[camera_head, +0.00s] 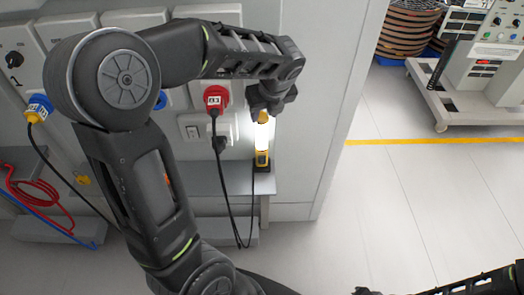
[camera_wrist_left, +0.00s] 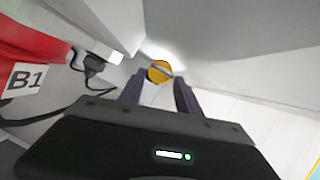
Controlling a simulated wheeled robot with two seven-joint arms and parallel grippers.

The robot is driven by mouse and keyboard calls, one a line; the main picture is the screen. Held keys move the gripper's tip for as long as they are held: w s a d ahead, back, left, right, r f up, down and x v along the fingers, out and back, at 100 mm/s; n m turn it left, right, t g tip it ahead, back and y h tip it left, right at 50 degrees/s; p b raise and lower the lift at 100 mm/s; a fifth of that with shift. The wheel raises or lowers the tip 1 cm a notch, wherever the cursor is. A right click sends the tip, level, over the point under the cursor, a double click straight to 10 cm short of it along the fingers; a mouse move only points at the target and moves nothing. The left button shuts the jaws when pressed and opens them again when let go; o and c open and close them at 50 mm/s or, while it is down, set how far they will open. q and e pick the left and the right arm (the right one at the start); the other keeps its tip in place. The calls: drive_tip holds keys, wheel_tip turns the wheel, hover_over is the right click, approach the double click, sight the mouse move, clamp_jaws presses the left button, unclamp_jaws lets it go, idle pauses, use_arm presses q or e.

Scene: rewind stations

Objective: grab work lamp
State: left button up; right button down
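The work lamp (camera_head: 262,140) stands upright on a grey shelf against the panel wall, with a yellow top, a bright white tube and a yellow and black base. In the left wrist view its round yellow top (camera_wrist_left: 159,71) shows between the far ends of my gripper fingers. My left gripper (camera_head: 266,104) is just above the lamp's top in the head view. Its two fingers (camera_wrist_left: 160,90) are apart, with no contact visible. The lamp's body is hidden below its top in the wrist view. My right arm shows at the lower right edge; its gripper (camera_head: 365,291) is mostly cut off.
The grey shelf (camera_head: 230,178) sticks out under the lamp. A red plug (camera_head: 216,98) marked B1 hangs left of the gripper with black cables (camera_head: 230,210) running down. The cabinet's side wall (camera_head: 345,90) is close on the right. Open floor (camera_head: 430,190) lies beyond.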

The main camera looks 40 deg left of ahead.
sight(263, 118)
use_arm(q)
drive_tip(key=x, duration=0.5)
drive_tip(key=shift+f, duration=0.1)
drive_tip(key=shift+s, duration=0.1)
idle(0.6)
clamp_jaws()
idle(1.3)
